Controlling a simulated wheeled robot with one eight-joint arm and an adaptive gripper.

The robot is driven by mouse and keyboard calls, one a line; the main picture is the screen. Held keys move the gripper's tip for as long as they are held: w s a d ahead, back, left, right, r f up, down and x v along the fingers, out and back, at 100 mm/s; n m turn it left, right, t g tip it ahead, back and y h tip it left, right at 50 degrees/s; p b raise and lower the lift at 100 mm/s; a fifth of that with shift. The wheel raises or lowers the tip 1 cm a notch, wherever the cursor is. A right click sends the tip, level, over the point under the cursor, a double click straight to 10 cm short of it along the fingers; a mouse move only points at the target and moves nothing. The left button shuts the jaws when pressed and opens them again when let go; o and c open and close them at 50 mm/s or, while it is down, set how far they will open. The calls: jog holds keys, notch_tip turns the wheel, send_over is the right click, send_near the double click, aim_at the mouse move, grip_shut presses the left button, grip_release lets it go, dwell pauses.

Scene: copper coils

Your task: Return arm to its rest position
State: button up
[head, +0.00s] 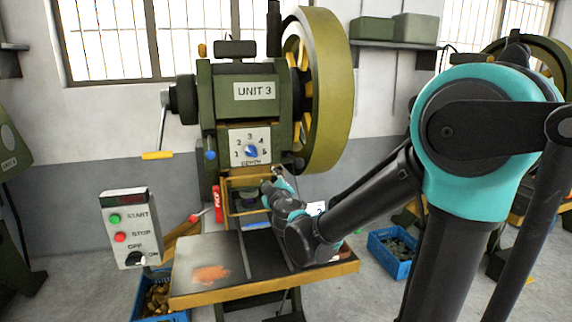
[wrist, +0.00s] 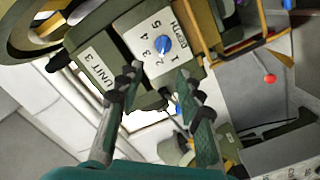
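My arm (head: 365,205) reaches from the right of the head view down and left to the front of the green press (head: 248,110). My gripper (head: 272,190) is at the press opening, just above the work table, and its fingers are partly hidden there. In the wrist view my gripper (wrist: 158,92) has its two fingers apart with nothing between them. Beyond the fingers the depth dial (wrist: 162,46) and the UNIT 3 plate (wrist: 95,80) appear tilted.
The work table (head: 205,292) has an orange patch on it. A control box (head: 127,228) stands at the left. A blue crate (head: 392,250) sits on the floor right of the table, and another crate (head: 160,318) is below it. The large flywheel (head: 330,90) is above my arm.

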jog(key=s+d+f+m+g+h, duration=0.35)
jog(key=d+f+m, duration=0.2)
jog(key=d, duration=0.65)
jog(key=s+d+f+m+g+h, duration=0.4)
jog(key=d+f, duration=0.3)
jog(key=d, duration=0.5)
jog(key=s+f+m+g+y, duration=0.1)
jog(key=s+f+g, duration=0.1)
jog(key=s+f, duration=0.4)
jog(key=s+f+m+g+y, duration=0.1)
jog(key=s+f+g+y, duration=0.1)
jog(key=s+f, duration=0.5)
jog(key=s+g, duration=0.1)
jog(key=s, duration=0.5)
jog(key=shift+s+m+g, duration=0.15)
jog(key=shift+m+g, duration=0.2)
